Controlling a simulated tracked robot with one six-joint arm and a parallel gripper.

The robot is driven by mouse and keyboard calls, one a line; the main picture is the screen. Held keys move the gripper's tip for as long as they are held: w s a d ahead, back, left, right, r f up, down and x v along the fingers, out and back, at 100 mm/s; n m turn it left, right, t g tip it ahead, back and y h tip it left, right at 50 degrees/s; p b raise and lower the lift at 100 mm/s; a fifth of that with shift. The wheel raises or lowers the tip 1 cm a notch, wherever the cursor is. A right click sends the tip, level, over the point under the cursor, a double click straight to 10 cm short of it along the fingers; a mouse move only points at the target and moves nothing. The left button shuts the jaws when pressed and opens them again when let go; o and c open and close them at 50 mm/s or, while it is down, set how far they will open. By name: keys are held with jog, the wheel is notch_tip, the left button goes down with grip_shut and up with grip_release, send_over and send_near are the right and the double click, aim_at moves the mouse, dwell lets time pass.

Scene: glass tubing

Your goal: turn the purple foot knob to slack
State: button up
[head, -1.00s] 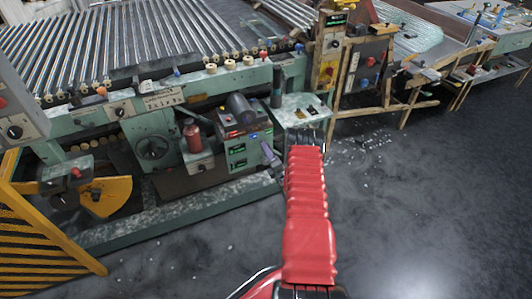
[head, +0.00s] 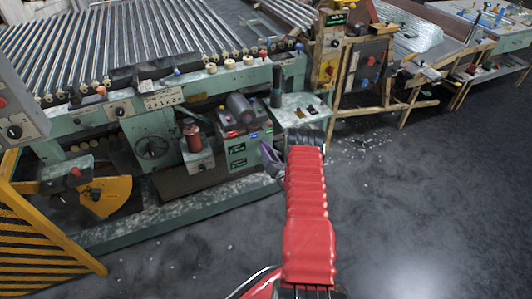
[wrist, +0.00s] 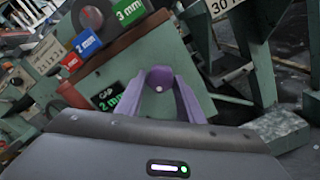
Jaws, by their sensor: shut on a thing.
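The purple foot knob (wrist: 160,79) shows in the wrist view as a round purple piece between my fingertips, in front of the green box. My gripper (head: 267,150) reaches the right side of the green box below the machine's rail in the head view. Its two purple-grey fingers stand on either side of the knob in the wrist view, shut on it. In the head view the knob cannot be told apart from the fingers.
The floor (head: 420,200) at right is open.

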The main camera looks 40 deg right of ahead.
jog(key=shift+w+a+f, duration=0.1)
jog(key=shift+w+a, duration=0.05)
jog(key=shift+a, duration=0.1)
jog(key=o, duration=1)
jog(key=shift+d, duration=0.15)
jog(key=shift+o, duration=0.2)
jog(key=v, duration=1.4)
jog(key=shift+w, duration=0.1)
